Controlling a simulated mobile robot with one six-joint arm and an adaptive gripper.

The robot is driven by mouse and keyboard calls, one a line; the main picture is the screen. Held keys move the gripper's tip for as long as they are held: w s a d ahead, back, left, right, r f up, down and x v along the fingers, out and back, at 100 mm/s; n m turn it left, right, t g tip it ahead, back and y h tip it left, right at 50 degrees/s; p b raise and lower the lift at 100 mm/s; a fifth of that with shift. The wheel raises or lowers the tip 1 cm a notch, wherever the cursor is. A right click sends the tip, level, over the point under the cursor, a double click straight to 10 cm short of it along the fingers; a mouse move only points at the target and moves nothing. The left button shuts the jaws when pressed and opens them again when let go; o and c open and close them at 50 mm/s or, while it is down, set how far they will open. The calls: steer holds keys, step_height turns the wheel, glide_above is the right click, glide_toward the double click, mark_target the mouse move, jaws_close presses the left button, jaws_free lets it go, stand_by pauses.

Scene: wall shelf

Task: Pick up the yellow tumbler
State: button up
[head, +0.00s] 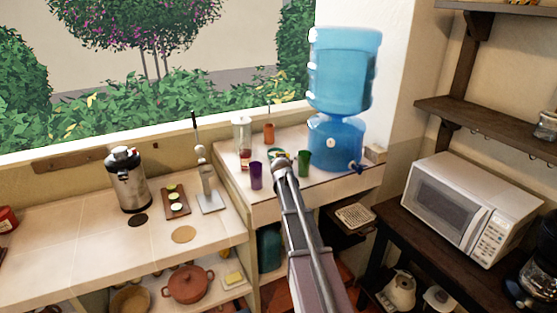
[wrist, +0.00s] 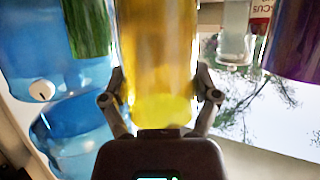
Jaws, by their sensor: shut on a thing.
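The yellow tumbler (wrist: 158,50) fills the middle of the wrist view, upright along the picture and see-through. My gripper (wrist: 160,88) has one finger on each side of it, and the fingers press against its walls. In the head view my arm reaches over the tiled counter and my gripper (head: 280,163) is at its far end.
A purple tumbler (head: 256,175) stands left of my gripper and a green tumbler (head: 304,162) right of it, both close. A blue water dispenser (head: 336,140) stands behind to the right.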

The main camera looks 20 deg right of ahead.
steer(key=s+r+p, duration=0.1)
steer(key=s, duration=1)
steer(key=shift+s+a, duration=0.25)
steer(key=shift+s, duration=0.1)
stand_by(0.4)
stand_by(0.6)
steer(key=shift+f+b, duration=1)
steer(key=shift+b, duration=0.05)
